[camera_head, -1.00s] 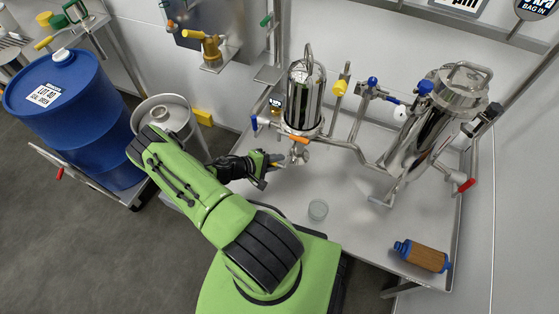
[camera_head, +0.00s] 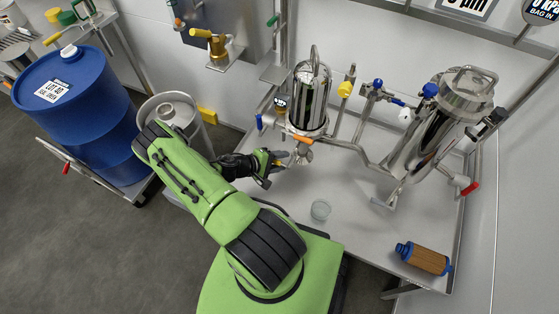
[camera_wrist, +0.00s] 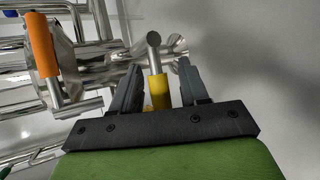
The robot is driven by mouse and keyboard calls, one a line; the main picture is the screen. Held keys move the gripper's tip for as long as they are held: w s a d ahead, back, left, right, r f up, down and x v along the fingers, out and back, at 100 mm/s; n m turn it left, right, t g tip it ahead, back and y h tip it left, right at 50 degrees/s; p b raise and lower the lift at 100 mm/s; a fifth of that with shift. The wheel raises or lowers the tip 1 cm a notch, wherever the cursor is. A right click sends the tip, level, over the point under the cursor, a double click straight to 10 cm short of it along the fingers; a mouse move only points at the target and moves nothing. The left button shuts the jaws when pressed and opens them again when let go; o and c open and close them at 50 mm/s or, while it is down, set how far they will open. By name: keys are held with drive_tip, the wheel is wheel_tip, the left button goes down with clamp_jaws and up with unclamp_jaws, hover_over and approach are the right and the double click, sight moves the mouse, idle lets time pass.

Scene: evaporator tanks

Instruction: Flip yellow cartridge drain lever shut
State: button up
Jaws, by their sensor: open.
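The yellow lever (camera_wrist: 158,92) shows in the wrist view as a yellow sleeve on a metal rod with a round grey end. It lies between the two dark fingers of my gripper (camera_wrist: 157,85), which are apart with a gap visible beside the sleeve. In the head view my gripper (camera_head: 280,163) is at the small valve (camera_head: 302,152) below the upright steel cartridge housing (camera_head: 311,98). The lever is mostly hidden there by the gripper. An orange handle (camera_head: 301,138) sits just above; it also shows at left in the wrist view (camera_wrist: 43,45).
A brown and blue cartridge (camera_head: 422,258) lies at the bench's right front. A tilted steel vessel (camera_head: 435,135) with pipes stands at right. A blue drum (camera_head: 75,110) is at left.

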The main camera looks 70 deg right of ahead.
drive_tip(key=p+v, duration=0.2)
drive_tip(key=v, duration=1.3)
drive_tip(key=shift+w+a+r, duration=0.2)
drive_tip(key=shift+w, duration=0.05)
